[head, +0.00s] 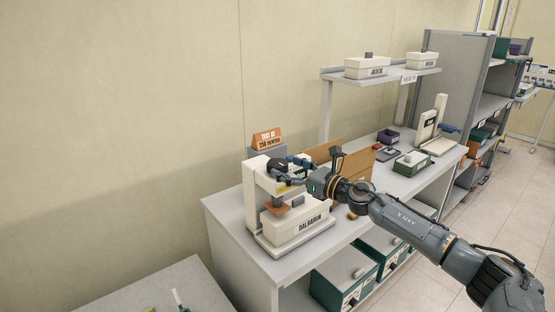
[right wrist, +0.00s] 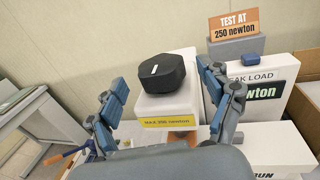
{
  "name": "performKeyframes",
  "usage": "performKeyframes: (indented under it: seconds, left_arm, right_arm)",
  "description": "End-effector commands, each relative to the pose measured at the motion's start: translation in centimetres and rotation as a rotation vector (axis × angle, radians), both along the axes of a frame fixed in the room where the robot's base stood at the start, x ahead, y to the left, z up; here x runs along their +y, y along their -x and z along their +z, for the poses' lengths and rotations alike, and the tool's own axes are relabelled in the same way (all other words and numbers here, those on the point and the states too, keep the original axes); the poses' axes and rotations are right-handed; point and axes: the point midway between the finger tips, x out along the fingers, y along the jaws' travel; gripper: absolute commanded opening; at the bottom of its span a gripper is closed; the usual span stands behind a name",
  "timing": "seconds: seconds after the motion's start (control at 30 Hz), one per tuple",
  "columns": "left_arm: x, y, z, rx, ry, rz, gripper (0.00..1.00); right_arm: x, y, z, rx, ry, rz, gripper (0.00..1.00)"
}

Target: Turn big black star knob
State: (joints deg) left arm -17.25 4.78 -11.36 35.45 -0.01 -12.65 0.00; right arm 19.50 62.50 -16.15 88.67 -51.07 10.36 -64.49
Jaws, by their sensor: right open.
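In the head view the knob (head: 277,165) is dark and partly covered by my gripper. My right gripper (right wrist: 162,72) is open, with one blue-padded finger to the left of the knob and one to the right. There are visible gaps between the pads and the knob. In the head view the right gripper (head: 293,168) reaches the machine from the right. My left gripper is not in view.
An orange "Test at 250 newton" sign (right wrist: 236,21) stands behind the machine. A white box labelled "newton" (right wrist: 250,88) is close to the right finger. The grey workbench (head: 232,217) holds another tester (head: 434,130) farther back. A second table (head: 165,290) is at the lower left.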

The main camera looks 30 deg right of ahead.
Motion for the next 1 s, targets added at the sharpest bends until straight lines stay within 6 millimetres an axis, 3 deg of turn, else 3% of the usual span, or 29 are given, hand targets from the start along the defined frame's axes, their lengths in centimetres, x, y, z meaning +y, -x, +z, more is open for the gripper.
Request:
performKeyframes:
  seconds: [0.3, 0.67, 0.77, 0.97, 1.0]
  left_arm:
    - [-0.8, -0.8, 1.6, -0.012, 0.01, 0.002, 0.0]
    - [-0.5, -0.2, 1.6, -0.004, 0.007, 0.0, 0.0]
    - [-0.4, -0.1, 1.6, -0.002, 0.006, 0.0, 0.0]
    - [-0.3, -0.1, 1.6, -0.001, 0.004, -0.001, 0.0]
    - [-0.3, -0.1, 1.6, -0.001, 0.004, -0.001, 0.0]
  right_arm:
    - [1.1, -3.4, 0.2, -0.002, -0.001, 0.001, 0.8]
    - [1.3, -3.9, 0.0, 0.0, 0.002, 0.003, 0.8]
    - [1.2, -3.9, 0.0, 0.0, 0.002, 0.003, 0.66]
    - [1.2, -3.9, 0.0, 0.0, 0.002, 0.003, 0.25]
    - [1.2, -3.9, 0.0, 0.0, 0.002, 0.003, 0.25]
